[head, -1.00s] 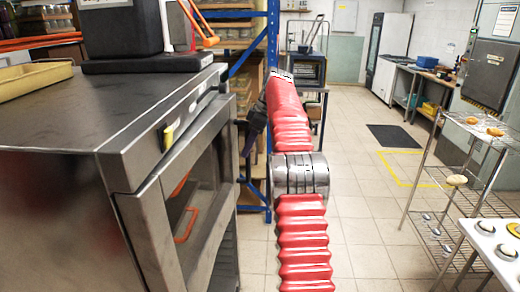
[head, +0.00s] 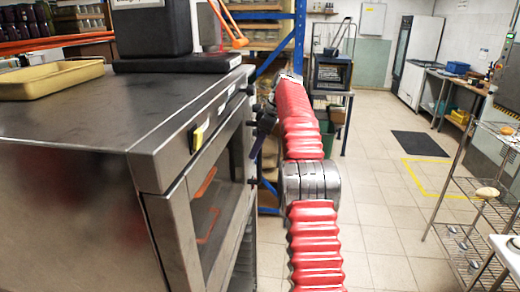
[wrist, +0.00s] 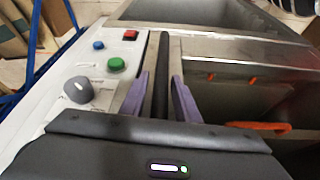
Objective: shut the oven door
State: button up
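The steel oven (head: 80,135) fills the left of the head view, with its front facing right. Its door (head: 180,235) has a steel frame and a window, with orange shapes behind the glass. How far the door stands open is hard to tell. My gripper (head: 262,122) is at the door's far edge. In the wrist view, the purple fingers of my gripper (wrist: 161,82) stand on both sides of the black handle bar (wrist: 162,55), with a narrow gap at the tips. The control panel (wrist: 80,70), with buttons and a knob, is left of the bar.
A yellow tray (head: 50,82) and a dark machine (head: 152,28) stand on the oven top. A blue-framed shelf (head: 299,35) is behind my gripper. A wire rack (head: 475,205) stands at the right. The tiled floor (head: 385,205) between is clear.

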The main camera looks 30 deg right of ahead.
jog(key=shift+o, duration=0.6)
jog(key=shift+s+d+r, duration=0.1)
jog(key=s+d+r, duration=0.2)
jog(key=s+d, duration=0.6)
jog(key=s, duration=0.1)
jog(key=shift+s+d+r, duration=0.25)
jog(key=shift+s+d, duration=0.05)
jog(key=shift+d, duration=0.1)
jog(key=shift+m, duration=0.3)
dwell(0.5)
